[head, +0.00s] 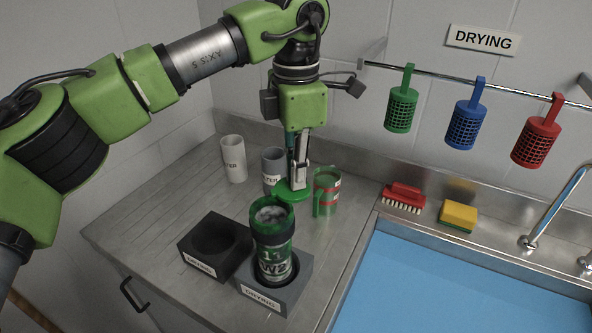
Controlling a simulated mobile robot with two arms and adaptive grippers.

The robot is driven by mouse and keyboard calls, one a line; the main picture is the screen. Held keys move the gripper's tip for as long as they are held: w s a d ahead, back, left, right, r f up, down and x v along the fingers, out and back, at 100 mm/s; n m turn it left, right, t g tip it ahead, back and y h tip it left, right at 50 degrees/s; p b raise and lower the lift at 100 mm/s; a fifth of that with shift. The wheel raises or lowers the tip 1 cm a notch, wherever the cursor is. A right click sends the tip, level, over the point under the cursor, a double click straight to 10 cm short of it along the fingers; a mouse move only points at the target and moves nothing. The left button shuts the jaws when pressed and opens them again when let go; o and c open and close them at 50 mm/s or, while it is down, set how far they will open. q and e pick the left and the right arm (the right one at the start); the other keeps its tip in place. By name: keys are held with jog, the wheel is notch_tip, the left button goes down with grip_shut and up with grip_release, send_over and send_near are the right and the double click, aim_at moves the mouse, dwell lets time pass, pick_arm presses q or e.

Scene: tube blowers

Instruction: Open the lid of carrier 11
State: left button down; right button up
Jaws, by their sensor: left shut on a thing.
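Carrier 11 (273,258) is a green and grey tube marked 11 and W2. It stands upright in the front grey block (292,297) with a label that seems to read DRYING. Its top is open, and pale grey matter shows inside. A flat green lid (289,196) is up behind the carrier's rim, clear of the opening. My left gripper (298,184) points down from above and is shut on the lid. Whether the lid is still joined to the carrier is hard to tell. My right gripper is not in view.
A dark block (215,245) with an empty round hole stands left of the carrier. A white cup (232,159), a grey cup (272,165) and a green jug (327,190) stand behind. A blue sink (430,285) lies right; a brush (404,197) and sponge (458,215) are on its ledge.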

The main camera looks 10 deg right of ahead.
pick_arm(q)
jog(key=c, duration=2.1)
grip_release()
jog(key=shift+c, duration=0.2)
jog(key=shift+r, duration=0.15)
notch_tip(320, 180, up, 12)
